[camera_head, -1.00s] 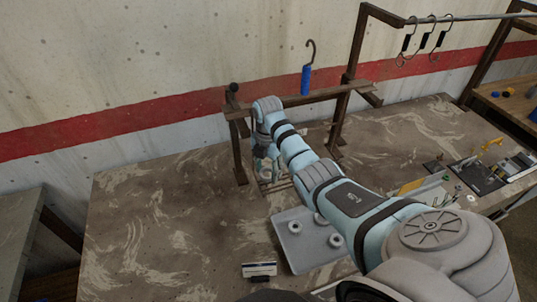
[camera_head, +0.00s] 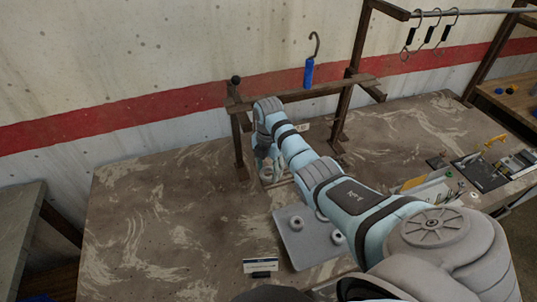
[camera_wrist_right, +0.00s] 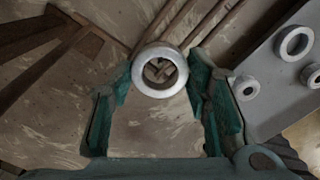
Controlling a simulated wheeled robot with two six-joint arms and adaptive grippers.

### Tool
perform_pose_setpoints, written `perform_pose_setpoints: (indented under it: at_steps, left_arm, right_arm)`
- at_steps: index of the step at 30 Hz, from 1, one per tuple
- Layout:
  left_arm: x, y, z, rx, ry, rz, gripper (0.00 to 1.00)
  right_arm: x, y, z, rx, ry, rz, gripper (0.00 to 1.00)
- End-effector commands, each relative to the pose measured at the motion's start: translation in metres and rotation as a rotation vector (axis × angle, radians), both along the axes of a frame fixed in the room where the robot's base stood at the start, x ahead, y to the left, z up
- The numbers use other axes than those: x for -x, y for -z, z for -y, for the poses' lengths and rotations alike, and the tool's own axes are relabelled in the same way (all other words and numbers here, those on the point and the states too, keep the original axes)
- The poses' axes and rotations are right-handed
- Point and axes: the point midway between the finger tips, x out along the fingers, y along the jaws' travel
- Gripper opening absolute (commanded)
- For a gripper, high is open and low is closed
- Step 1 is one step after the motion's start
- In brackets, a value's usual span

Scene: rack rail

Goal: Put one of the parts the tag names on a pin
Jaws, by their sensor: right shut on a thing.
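My right gripper (camera_head: 266,172) is beside the wooden stand. In the right wrist view its green fingertips (camera_wrist_right: 160,85) are shut on a pale metal ring (camera_wrist_right: 137,73), held with its hole facing the camera. Brown bars show through and behind the ring; I cannot tell whether any of them is a pin. A grey tray (camera_head: 305,252) holds more rings, one of them at its left (camera_head: 296,223); three show in the right wrist view (camera_wrist_right: 294,42). A white tag (camera_head: 260,266) stands in front of the tray, its print too small to read. My left gripper is not in view.
A wooden rail (camera_head: 330,88) crosses behind my right gripper, with a blue-handled hook (camera_head: 309,72) on it. Several hooks hang from a metal bar (camera_head: 480,16) at the upper right. Tools (camera_head: 485,172) lie at the right. The table's left part is clear.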

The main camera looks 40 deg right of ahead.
Motion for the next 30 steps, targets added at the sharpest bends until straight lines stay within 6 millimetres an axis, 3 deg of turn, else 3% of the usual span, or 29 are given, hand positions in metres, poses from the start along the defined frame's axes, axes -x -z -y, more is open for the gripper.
perform_pose_setpoints:
  at_steps: [15, 27, 28, 30]
  left_arm:
    - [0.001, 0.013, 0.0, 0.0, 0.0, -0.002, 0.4]
    - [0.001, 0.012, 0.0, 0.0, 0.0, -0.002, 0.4]
    - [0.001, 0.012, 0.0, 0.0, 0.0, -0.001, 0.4]
    - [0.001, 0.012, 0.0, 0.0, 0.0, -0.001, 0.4]
  right_arm:
    - [0.0, 0.025, 0.0, 0.0, 0.0, -0.002, 0.16]
    - [0.0, 0.025, 0.0, -0.001, 0.0, -0.001, 0.16]
    - [0.0, 0.025, 0.0, -0.001, 0.0, -0.001, 0.47]
    - [0.0, 0.025, 0.0, -0.001, 0.0, -0.001, 0.58]
